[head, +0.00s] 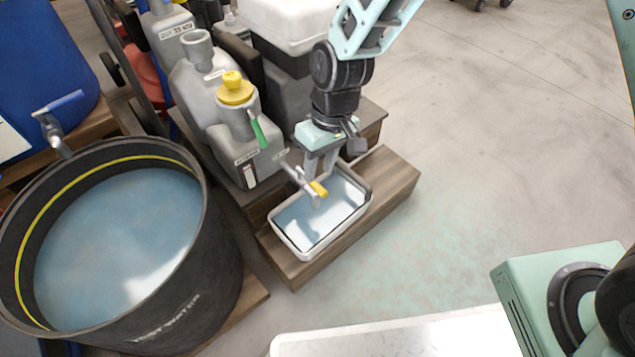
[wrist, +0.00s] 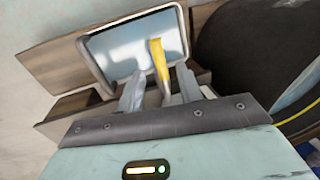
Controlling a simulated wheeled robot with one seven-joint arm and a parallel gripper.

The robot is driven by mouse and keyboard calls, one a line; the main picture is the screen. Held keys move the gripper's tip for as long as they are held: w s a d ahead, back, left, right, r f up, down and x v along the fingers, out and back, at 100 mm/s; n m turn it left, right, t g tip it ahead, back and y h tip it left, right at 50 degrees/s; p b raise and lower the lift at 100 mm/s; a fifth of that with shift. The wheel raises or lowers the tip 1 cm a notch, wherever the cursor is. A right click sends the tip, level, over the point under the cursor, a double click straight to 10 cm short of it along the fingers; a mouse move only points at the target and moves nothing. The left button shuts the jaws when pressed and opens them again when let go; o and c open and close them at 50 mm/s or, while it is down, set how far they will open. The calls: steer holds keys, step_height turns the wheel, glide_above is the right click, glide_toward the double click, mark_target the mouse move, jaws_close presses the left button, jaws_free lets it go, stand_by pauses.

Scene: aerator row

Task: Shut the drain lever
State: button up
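A metal drain tap (head: 298,177) reaches out from the grey container over a tray, with a yellow lever (head: 318,188) at its end. The yellow lever also shows in the wrist view (wrist: 158,60), lying lengthwise between my fingers. My gripper (head: 318,174) points down at the lever from above. In the wrist view my gripper (wrist: 160,74) has its two fingers apart, one on each side of the lever, with gaps visible. Whether either finger touches the lever I cannot tell. Part of the tap is hidden behind the fingers in the wrist view.
A tray (head: 367,192) of bluish water sits below on a wooden step (head: 395,185). A black tub (head: 225,255) of water is at left.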

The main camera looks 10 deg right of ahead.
mark_target(316, 183)
steer(key=shift+s+a+f+b, duration=0.15)
steer(key=shift+f+b, duration=0.15)
steer(key=shift+f, duration=0.55)
steer(key=shift+a+f+b, duration=0.15)
steer(key=shift+f+b, duration=0.1)
steer(key=shift+f, duration=0.55)
jaws_close()
